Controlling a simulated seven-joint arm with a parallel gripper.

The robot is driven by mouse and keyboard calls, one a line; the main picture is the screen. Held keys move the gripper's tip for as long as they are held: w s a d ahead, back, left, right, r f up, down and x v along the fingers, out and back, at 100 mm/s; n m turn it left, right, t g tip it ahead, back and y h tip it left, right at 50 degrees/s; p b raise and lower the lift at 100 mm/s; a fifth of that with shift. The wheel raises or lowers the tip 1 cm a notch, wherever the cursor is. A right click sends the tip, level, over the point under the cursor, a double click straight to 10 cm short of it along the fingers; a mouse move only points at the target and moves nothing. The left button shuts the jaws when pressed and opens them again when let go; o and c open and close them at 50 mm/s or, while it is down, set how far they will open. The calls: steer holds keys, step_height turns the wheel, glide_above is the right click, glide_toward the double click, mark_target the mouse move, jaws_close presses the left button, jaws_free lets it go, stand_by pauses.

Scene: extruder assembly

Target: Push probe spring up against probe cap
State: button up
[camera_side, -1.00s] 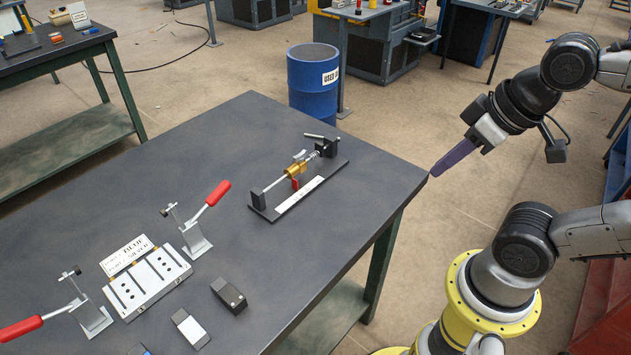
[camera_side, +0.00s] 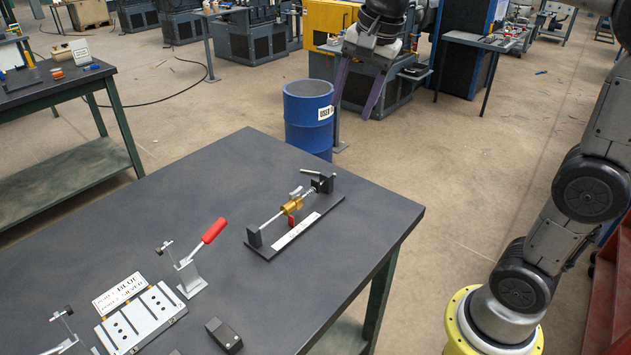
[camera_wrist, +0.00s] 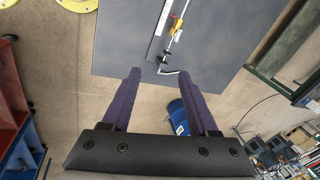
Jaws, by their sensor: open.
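The probe fixture is a dark base plate (camera_side: 328,209) near the right end of the table, with a silver rod (camera_side: 272,219) held between black end blocks. A brass collar (camera_side: 292,204) sits on the rod. A small silver coil, likely the probe spring (camera_side: 309,191), lies between the collar and the right block (camera_side: 322,184). The probe cap is too small to tell apart. My gripper (camera_side: 352,112) is open and empty, its purple fingers pointing down, apart from and beyond the fixture. In the wrist view, the fixture (camera_wrist: 176,27) lies past the fingertips (camera_wrist: 159,74).
A silver lever (camera_side: 312,171) sticks out from the right block. Left of the fixture stand a red-handled clamp (camera_side: 194,258) and a slotted metal block (camera_side: 140,318). A blue drum (camera_side: 308,125) stands behind the table.

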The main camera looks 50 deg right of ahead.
steer(key=w+d+f+m+g, duration=0.25)
steer(key=w+f, duration=0.25)
steer(key=w, duration=0.4)
glide_toward(315, 180)
steer(key=shift+m+g, duration=0.25)
steer(key=shift+g, duration=0.1)
steer(key=f, duration=1)
steer(key=shift+w+d+f, duration=0.2)
steer(key=shift+w+f, duration=0.05)
steer(key=shift+w, duration=0.05)
jaws_close()
